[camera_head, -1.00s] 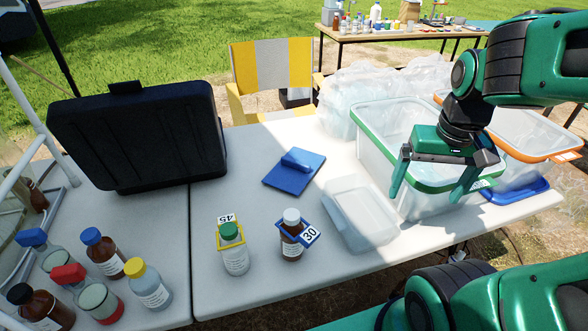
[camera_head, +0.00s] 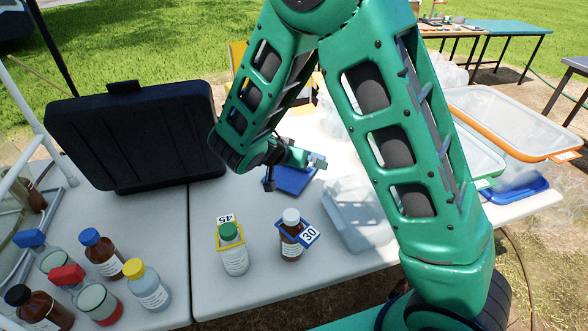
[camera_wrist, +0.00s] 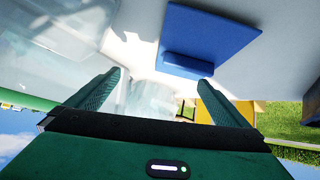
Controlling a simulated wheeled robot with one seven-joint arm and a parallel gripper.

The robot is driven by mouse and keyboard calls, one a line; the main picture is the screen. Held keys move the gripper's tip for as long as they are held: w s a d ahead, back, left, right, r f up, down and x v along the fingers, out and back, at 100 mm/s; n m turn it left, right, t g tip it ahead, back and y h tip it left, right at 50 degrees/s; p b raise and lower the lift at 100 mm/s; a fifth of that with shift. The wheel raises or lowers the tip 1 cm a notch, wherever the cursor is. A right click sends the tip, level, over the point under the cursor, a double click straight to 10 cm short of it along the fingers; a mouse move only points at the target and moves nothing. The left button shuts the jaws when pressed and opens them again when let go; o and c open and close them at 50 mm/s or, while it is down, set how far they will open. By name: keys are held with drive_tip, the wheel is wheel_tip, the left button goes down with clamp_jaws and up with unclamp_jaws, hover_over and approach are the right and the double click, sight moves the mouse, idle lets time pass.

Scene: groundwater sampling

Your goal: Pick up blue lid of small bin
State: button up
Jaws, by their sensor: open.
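The blue lid (camera_head: 294,182) is a flat square with a raised handle block, lying on the white table. My arm and gripper partly cover it in the head view. In the wrist view the lid (camera_wrist: 222,35) is at the upper right, its handle facing the fingers. My gripper (camera_wrist: 158,80) is open and empty, with the lid beyond its right fingertip and apart from it. The small clear bin (camera_head: 350,215) stands open on the table right of the lid, partly behind my arm.
A black case (camera_head: 135,140) stands left of the lid. A green-capped bottle (camera_head: 234,255) and a brown bottle (camera_head: 291,240) stand in front. An orange-rimmed bin (camera_head: 515,125) and a blue tray-like piece (camera_head: 515,191) are at the right. Several bottles crowd the front left.

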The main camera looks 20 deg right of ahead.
sight(292, 170)
drive_tip(key=a+f, duration=0.1)
drive_tip(key=a, duration=0.1)
drive_tip(key=w+a+f+t, duration=0.1)
drive_tip(key=w+a+f+t+h, duration=0.1)
drive_tip(key=a, duration=0.1)
drive_tip(key=shift+a+f+m, duration=0.15)
drive_tip(key=shift+a+m, duration=0.2)
drive_tip(key=shift+m, duration=0.05)
drive_tip(key=shift+x, duration=1.1)
drive_tip(key=shift+d+r+x, duration=0.1)
drive_tip(key=shift+r+x, duration=0.05)
drive_tip(key=shift+x, duration=0.7)
drive_tip(key=shift+d+r+x, duration=0.1)
drive_tip(key=shift+r+x, duration=0.05)
drive_tip(key=shift+x, duration=0.75)
drive_tip(key=shift+d+r+x, duration=0.1)
drive_tip(key=shift+r+x, duration=0.1)
drive_tip(key=shift+x, duration=0.65)
drive_tip(key=shift+w, duration=0.15)
drive_tip(key=c, duration=1)
